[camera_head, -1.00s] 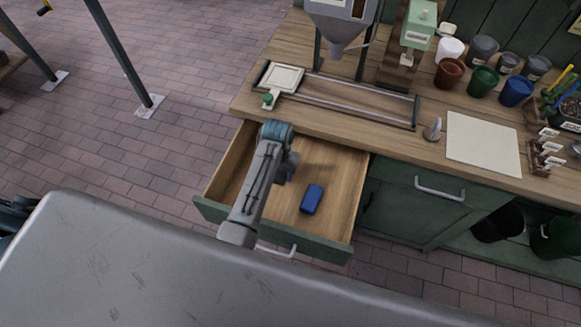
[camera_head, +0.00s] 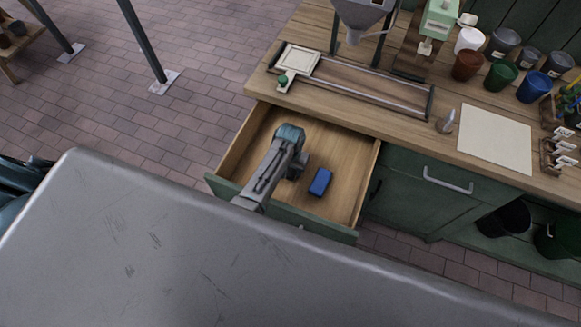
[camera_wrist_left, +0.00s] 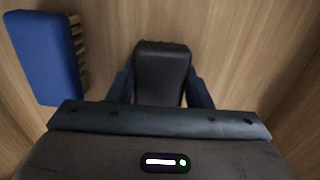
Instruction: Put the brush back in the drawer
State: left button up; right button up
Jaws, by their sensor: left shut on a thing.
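The open drawer (camera_head: 343,208) of the green workbench has a bare wooden floor. A blue brush (camera_head: 320,182) lies on that floor; in the left wrist view its blue back and tan bristles show (camera_wrist_left: 48,52), to the left of my gripper. My left gripper (camera_head: 294,171) is over the drawer, left of the blue brush. In the left wrist view its fingers (camera_wrist_left: 160,88) are shut on a black brush-like block (camera_wrist_left: 160,73) with dark bristles at its far end. Whether this black brush touches the drawer floor I cannot tell. My right gripper is not in view.
The workbench top (camera_head: 395,120) overhangs the drawer's back. On it are a sliding board (camera_head: 360,90), a paper sheet (camera_head: 495,138) and several pots. A large grey surface (camera_head: 150,245) fills the foreground and hides part of the drawer front.

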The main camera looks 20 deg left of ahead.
pick_arm(q)
jog(key=o, duration=1)
jog(key=shift+f, duration=0.1)
jog(key=shift+c, duration=0.2)
notch_tip(320, 180, up, 12)
jog(key=b, duration=0.1)
jog(key=shift+a, duration=0.1)
